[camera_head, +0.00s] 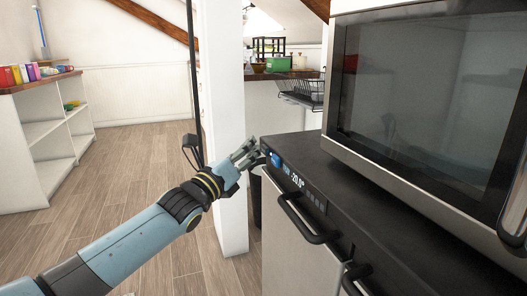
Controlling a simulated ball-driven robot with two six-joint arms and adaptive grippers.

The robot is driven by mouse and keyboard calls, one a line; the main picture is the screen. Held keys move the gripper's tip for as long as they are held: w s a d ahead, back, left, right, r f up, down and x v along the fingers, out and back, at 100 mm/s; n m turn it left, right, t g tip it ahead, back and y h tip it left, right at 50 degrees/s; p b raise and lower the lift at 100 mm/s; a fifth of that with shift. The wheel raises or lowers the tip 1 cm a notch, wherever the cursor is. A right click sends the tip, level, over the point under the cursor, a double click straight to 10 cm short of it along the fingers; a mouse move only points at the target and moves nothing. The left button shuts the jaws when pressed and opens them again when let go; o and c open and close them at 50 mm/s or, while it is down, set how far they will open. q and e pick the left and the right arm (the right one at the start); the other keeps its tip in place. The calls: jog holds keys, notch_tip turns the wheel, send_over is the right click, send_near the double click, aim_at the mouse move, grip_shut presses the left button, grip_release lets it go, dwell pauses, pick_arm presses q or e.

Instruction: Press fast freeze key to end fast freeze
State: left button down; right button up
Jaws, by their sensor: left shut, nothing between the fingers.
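The freezer (285,235) stands at the right, with a black top and a light door with a black handle. Its front edge carries a control strip with a blue lit key (275,160), a display reading about -20.0° (297,180) and several small dark marks. My left gripper (250,150) is shut and empty, just left of the blue key, at the strip's left end. I cannot tell whether its fingertips touch the strip. My right gripper is not in view.
A microwave (420,100) stands on the freezer top. A white post (222,80) rises just behind my left gripper. A white shelf (45,135) with colourful items stands at the far left. The wooden floor (130,170) between is clear.

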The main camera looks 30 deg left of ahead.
pick_arm(q)
jog(key=shift+w+d, duration=0.1)
jog(key=shift+w, duration=0.05)
jog(key=shift+w+d, duration=0.15)
dwell(0.4)
dwell(0.5)
jog(key=shift+s+a, duration=0.5)
jog(key=shift+s, duration=0.15)
